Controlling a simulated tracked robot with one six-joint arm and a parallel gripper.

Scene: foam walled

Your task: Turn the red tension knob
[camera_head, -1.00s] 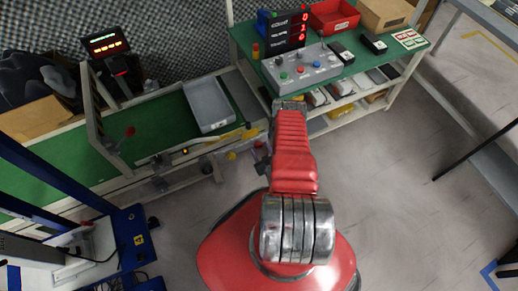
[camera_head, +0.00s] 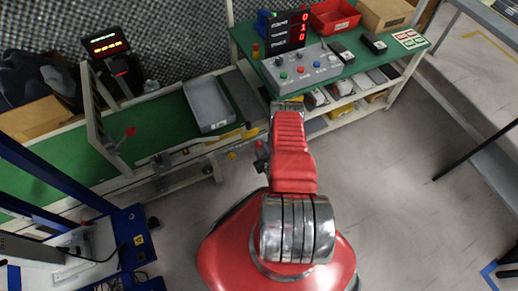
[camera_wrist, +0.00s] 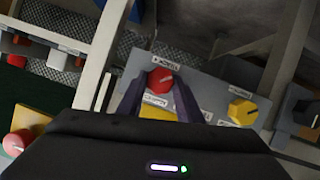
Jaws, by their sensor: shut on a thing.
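The red tension knob (camera_wrist: 159,80) sits on a grey panel (camera_wrist: 213,92) in the wrist view, with a white pointer line on its face. My gripper (camera_wrist: 158,86) has its two dark fingers on either side of the knob, shut on it. A small label lies just above the knob, and another below it. In the head view my arm reaches to the conveyor's side, and the knob cannot be made out there.
A yellow knob (camera_wrist: 242,110) is to the right on the same panel. In the head view, a grey tray (camera_head: 208,104) lies on the green conveyor (camera_head: 158,122), and a button box (camera_head: 301,70) stands on the green table.

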